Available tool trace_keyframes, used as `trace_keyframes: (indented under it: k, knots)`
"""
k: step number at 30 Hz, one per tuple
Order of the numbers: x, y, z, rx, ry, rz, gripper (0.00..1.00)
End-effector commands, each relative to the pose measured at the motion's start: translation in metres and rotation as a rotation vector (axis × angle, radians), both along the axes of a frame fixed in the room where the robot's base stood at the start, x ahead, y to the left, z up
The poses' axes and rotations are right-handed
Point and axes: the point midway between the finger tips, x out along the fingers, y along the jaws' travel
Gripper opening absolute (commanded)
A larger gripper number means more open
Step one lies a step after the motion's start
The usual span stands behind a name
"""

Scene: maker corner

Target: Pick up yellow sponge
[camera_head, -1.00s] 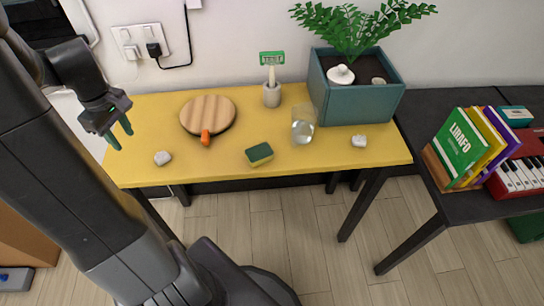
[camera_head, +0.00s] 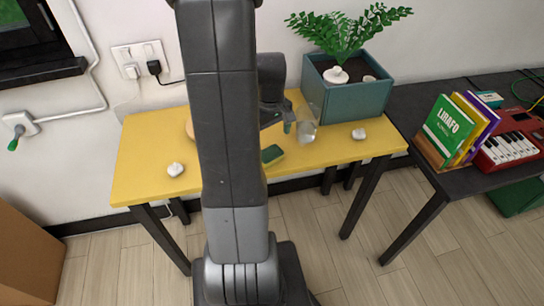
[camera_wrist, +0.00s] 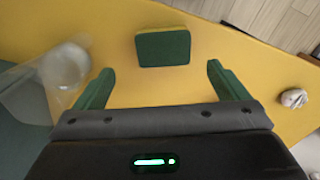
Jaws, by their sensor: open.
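The yellow sponge (camera_head: 272,155) with a dark green top lies on the yellow table, partly hidden behind my arm in the head view. In the wrist view the sponge (camera_wrist: 163,47) lies just beyond my fingertips, between their lines, with its green face showing and a yellow edge. My gripper (camera_wrist: 156,82) is open and empty, with a green finger on each side. In the head view my gripper (camera_head: 284,122) hangs over the table, close to the sponge and the glass.
A clear glass (camera_head: 307,133) stands right of the sponge; in the wrist view the glass (camera_wrist: 62,68) is beside the left finger. A blue-green planter (camera_head: 350,97) stands at back right.

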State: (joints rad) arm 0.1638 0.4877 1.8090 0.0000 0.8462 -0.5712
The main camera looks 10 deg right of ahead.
Motion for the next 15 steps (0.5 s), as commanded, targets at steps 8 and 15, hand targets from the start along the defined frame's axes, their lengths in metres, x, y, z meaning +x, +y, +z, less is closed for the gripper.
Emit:
trace_keyframes:
  k: [8,15]
  knots:
    - [0.0,0.001,-0.025,0.0,0.0,0.0,0.94]
    - [-0.006,0.007,-0.055,0.0,0.004,0.001,0.94]
